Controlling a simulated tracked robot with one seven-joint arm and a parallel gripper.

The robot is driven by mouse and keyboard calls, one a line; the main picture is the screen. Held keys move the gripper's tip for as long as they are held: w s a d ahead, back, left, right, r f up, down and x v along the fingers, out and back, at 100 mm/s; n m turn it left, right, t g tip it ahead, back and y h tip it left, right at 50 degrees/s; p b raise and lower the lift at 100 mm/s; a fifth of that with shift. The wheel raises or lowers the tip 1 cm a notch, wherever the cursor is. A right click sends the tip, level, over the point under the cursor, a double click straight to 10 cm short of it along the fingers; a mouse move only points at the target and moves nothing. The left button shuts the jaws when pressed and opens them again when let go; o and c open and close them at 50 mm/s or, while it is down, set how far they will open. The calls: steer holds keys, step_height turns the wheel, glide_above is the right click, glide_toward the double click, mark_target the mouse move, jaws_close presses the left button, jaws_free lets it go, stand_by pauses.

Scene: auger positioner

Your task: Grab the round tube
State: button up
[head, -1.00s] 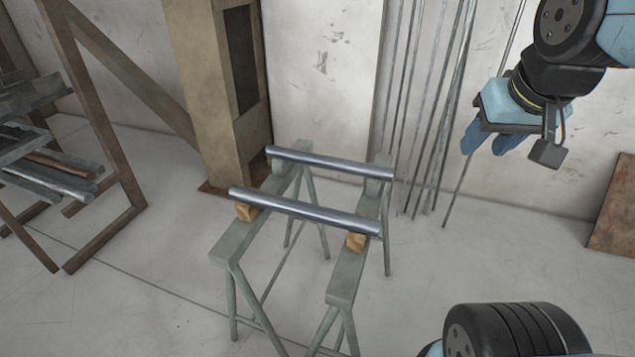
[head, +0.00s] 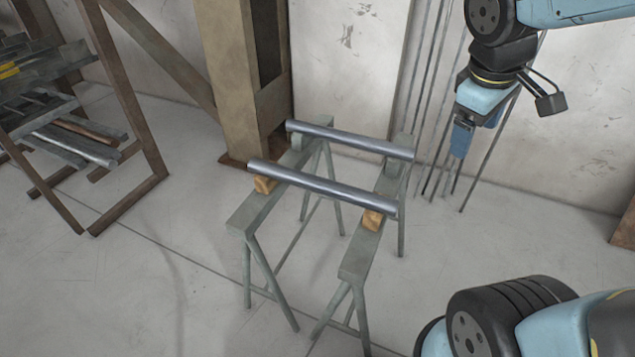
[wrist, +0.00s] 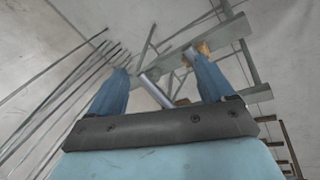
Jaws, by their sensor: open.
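Two grey metal tubes lie across a pair of sawhorses in the head view. The front tube (head: 322,187) rests on wooden blocks, and the back tube (head: 350,139) lies parallel behind it. Both look rounded; I cannot tell a difference in cross-section at this size. My gripper (head: 464,146) is open and empty, pointing down, right of the back tube and apart from it. In the wrist view, my gripper's blue fingers (wrist: 160,68) are spread, and part of one tube (wrist: 157,92) shows between them in the picture, farther off; I cannot tell which tube.
The grey-green sawhorses (head: 362,250) stand on open concrete floor. Wooden blocks (head: 372,219) sit on their tops. Thin rods (head: 428,90) lean on the wall behind my gripper. A wooden post (head: 232,75) stands behind the sawhorses, and a stocked rack (head: 130,100) is at the left.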

steer(key=w+a+f+n+h, duration=0.4)
steer(key=w+a+f+n, duration=0.15)
steer(key=n, duration=0.55)
steer(key=n+t, duration=1)
steer(key=n, duration=2)
glide_toward(315, 188)
steer(key=shift+n, duration=0.3)
steer(key=x, duration=0.7)
steer(key=shift+s+f, duration=0.1)
steer(key=shift+f, duration=0.2)
steer(key=shift+r+x, duration=0.15)
steer(key=shift+x, duration=1.2)
steer(key=shift+r+x, duration=0.1)
steer(key=shift+x, duration=1.25)
steer(key=shift+c, duration=0.5)
jaws_close()
